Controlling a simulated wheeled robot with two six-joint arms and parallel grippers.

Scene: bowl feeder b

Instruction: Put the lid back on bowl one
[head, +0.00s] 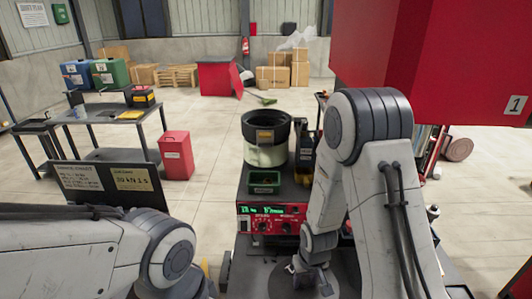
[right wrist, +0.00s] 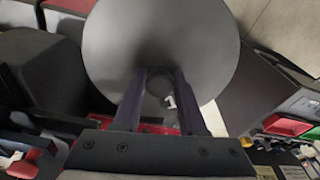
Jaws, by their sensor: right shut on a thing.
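A round bowl feeder (head: 266,153) with a black upper rim and cream lower body stands on the bench in the head view. Its top looks dark and open; no number on it is readable. The lid, a grey disc (right wrist: 205,45), fills the upper middle of the right wrist view. A small white "1" shows by its central knob. My right gripper (right wrist: 160,85) is shut on the knob, one finger on each side. In the head view my right gripper (head: 318,284) is low at the front, nearer than the feeder and partly hidden. My left gripper is not visible.
A green bin (head: 264,182) and a red control box (head: 272,222) with a lit display stand in front of the feeder. A dark container (head: 305,150) stands right of it. A large red box (head: 430,60) overhangs the upper right. A red bin (head: 176,156) stands on the floor.

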